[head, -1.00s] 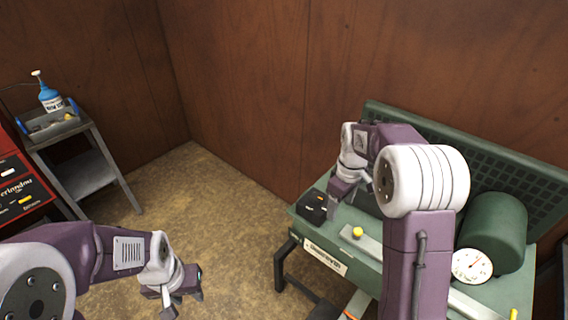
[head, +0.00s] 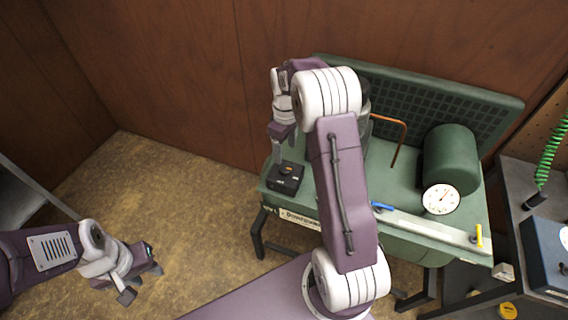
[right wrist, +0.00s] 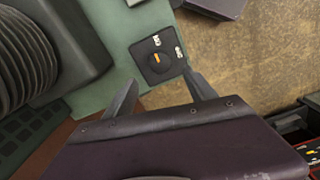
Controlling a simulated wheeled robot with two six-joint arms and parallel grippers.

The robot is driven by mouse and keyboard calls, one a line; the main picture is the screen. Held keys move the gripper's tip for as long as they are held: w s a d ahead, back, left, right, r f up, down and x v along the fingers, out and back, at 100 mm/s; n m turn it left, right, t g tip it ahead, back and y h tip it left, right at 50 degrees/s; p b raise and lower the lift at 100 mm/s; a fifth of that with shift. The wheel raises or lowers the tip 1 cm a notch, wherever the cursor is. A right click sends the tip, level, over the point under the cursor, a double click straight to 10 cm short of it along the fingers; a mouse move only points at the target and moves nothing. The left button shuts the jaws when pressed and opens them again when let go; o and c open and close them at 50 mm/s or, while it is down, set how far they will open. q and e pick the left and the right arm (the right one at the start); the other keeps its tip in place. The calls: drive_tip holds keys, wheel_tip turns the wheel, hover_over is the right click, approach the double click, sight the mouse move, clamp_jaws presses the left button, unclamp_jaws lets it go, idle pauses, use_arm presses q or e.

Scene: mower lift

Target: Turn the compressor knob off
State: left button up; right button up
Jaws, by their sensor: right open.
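The compressor (head: 400,241) is a green unit against the wooden wall. The knob (right wrist: 157,58) is a round dark dial with an orange mark, on a small black switch box (head: 287,183) at the compressor's left end. Two pale labels sit beside the dial, too small to read surely. The orange mark lies roughly toward the upper label. My right gripper (right wrist: 160,75) is open, its fingers on either side of the box's near part in the wrist view. In the head view it is just above the box; contact cannot be told. My left gripper (head: 142,283) is open and empty over the floor.
A green tank (head: 450,160), a white gauge (head: 440,199), a copper pipe (head: 398,122), a blue lever (head: 383,207) and a yellow lever (head: 479,236) are on the compressor. A dark bench (head: 525,178) stands at right. Floor (head: 190,215) at left is clear.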

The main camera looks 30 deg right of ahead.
sight(285, 167)
wheel_tip(285, 167, down, 9)
drive_tip(key=shift+r+p, duration=0.2)
drive_tip(key=shift+p, duration=0.1)
drive_tip(key=c, duration=1.4)
